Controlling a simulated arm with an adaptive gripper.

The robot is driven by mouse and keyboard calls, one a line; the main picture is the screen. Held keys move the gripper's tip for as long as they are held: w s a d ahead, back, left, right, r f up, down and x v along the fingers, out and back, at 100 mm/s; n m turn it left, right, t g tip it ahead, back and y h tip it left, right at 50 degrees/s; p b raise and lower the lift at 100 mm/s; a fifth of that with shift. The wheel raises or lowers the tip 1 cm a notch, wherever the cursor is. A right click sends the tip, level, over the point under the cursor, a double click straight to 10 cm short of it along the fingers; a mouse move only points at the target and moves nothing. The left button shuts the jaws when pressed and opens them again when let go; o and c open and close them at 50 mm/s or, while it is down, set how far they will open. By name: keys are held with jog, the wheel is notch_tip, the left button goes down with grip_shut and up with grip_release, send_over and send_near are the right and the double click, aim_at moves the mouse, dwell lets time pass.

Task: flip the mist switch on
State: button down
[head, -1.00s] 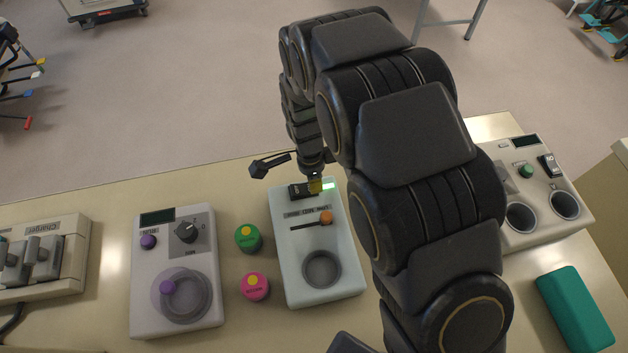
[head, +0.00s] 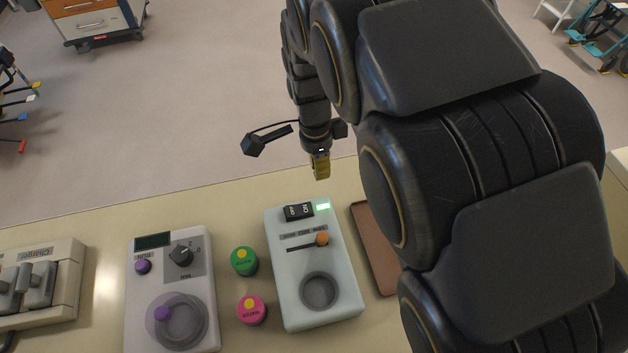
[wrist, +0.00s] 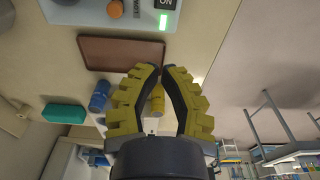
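The pale blue-grey mist unit (head: 337,297) stands on the counter in the middle of the head view. Its black rocker switch (head: 298,211), marked ON and OFF, is at the far end. The small light (head: 323,207) beside the switch glows green. An orange slider knob (head: 321,239) and a round recess are nearer. My gripper (head: 321,165) hangs beyond the switch, apart from it and above the counter's far edge. In the wrist view my gripper's yellow fingertips (wrist: 161,69) are almost together with nothing between them. The switch's ON end (wrist: 166,4) and lit light show at the top there.
A grey unit with purple knobs (head: 137,302) and a charger (head: 62,285) stand left. A green-topped pot (head: 244,261) and a pink one (head: 252,310) stand close beside the mist unit. A brown tray (head: 372,246) lies right, partly hidden by my arm.

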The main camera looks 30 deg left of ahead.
notch_tip(320, 180, up, 2)
jog(key=shift+w+d, duration=0.1)
jog(key=shift+w, duration=0.05)
dwell(0.5)
jog(key=s+d+r+n+g, duration=0.15)
jog(key=d+r, duration=0.25)
jog(key=d, duration=0.6)
jog(key=s+d+r+n, duration=0.2)
jog(key=s+d+r, duration=0.1)
jog(key=d, duration=0.6)
jog(key=s+d+r+n, duration=0.1)
jog(key=s+d+n, duration=0.4)
jog(key=s+d, duration=0.4)
jog(key=s+g, duration=0.1)
jog(key=s, duration=0.2)
jog(key=shift+s+y, duration=0.3)
jog(key=shift+s, duration=0.05)
